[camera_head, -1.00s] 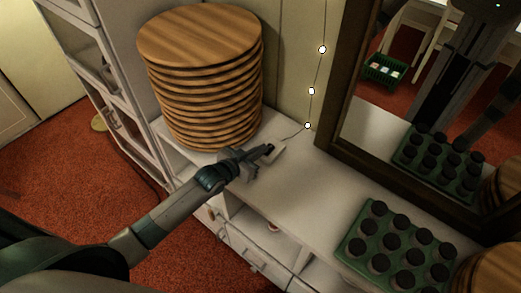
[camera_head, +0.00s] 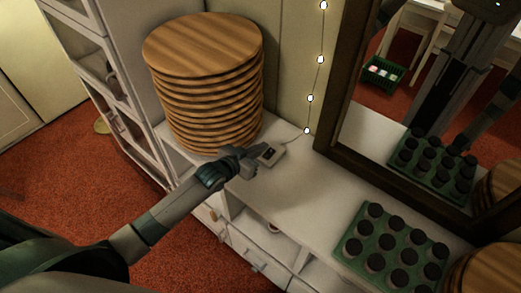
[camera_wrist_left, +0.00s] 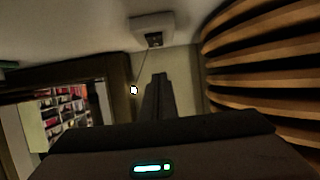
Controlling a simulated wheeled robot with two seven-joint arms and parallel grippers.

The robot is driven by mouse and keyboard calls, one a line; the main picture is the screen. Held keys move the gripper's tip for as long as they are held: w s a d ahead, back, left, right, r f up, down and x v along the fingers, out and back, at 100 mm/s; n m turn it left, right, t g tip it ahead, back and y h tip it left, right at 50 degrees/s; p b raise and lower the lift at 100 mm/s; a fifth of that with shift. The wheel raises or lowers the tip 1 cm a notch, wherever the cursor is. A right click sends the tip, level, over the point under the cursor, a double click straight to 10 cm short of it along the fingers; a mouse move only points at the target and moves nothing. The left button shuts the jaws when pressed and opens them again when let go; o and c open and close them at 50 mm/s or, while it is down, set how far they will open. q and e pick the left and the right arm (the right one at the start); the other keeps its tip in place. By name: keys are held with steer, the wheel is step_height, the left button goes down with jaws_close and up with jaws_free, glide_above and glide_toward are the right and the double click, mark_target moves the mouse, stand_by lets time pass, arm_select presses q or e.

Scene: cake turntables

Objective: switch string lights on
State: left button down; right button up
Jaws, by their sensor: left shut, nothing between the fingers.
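The string lights (camera_head: 321,59) hang down the wall beside the mirror; their bulbs look bright white. A thin cord runs from them to a small pale switch box (camera_head: 271,154) on the white shelf top, with a dark switch on its upper face. My left gripper (camera_head: 252,152) is shut and empty, just left of the box, with a small gap seeming to lie between them. In the left wrist view the box (camera_wrist_left: 153,24) is at the top, beyond the shut fingers (camera_wrist_left: 158,82), and one bulb (camera_wrist_left: 133,90) shows beside them. My right gripper is not directly in view.
A tall stack of round wooden boards (camera_head: 205,95) stands close behind my left gripper. A dark-framed mirror (camera_head: 330,120) leans at right. A green tray (camera_head: 350,248) of dark-topped jars and more wooden boards (camera_head: 492,272) stand at front right. The shelf top between is clear.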

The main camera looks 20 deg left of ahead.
arm_select(q)
steer(key=f+b+v, duration=0.2)
steer(key=b+v, duration=0.2)
steer(key=v, duration=0.5)
steer(key=shift+s+a, duration=0.25)
steer(key=shift+s, duration=0.5)
